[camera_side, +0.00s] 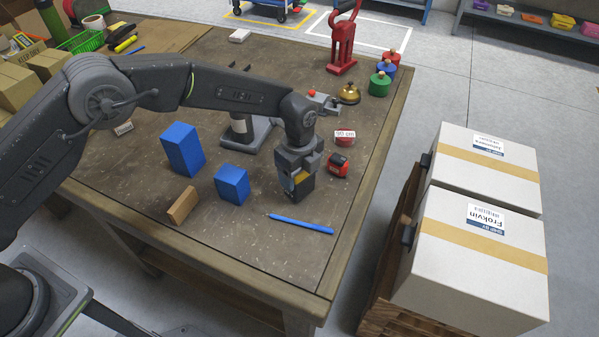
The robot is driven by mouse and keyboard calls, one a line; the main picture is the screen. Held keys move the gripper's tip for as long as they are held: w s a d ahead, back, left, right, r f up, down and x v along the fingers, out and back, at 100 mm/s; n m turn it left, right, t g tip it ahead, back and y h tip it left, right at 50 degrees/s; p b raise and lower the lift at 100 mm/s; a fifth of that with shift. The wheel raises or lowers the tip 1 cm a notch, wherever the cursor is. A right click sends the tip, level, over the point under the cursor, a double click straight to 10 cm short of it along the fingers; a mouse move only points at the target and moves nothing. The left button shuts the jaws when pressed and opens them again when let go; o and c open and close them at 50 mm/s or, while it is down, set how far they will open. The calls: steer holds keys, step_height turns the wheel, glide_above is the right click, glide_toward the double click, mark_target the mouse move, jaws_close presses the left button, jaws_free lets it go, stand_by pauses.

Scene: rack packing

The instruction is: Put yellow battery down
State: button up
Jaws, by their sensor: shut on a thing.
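My gripper (296,178) points down over the right part of the workbench (255,252). It is shut on the yellow battery (301,177), of which a small yellow patch shows between the dark jaws. The jaws hide most of the battery. A dark block shape shows at the lower end of the jaws, and I cannot tell how much of it is battery. The battery is at or just above the bench top; I cannot tell whether it touches.
Left of my gripper stand a small blue block (232,185), a taller blue block (182,149) and a wooden block (183,205). A blue pencil (301,223) lies in front. A red tape measure (338,165) and a red tin (344,138) are close on the right.

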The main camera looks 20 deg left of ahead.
steer(key=shift+f, duration=0.15)
steer(key=shift+f, duration=0.2)
steer(key=o, duration=1.2)
step_height(320, 180, up, 12)
steer(key=shift+f, duration=0.2)
steer(key=shift+r, duration=0.35)
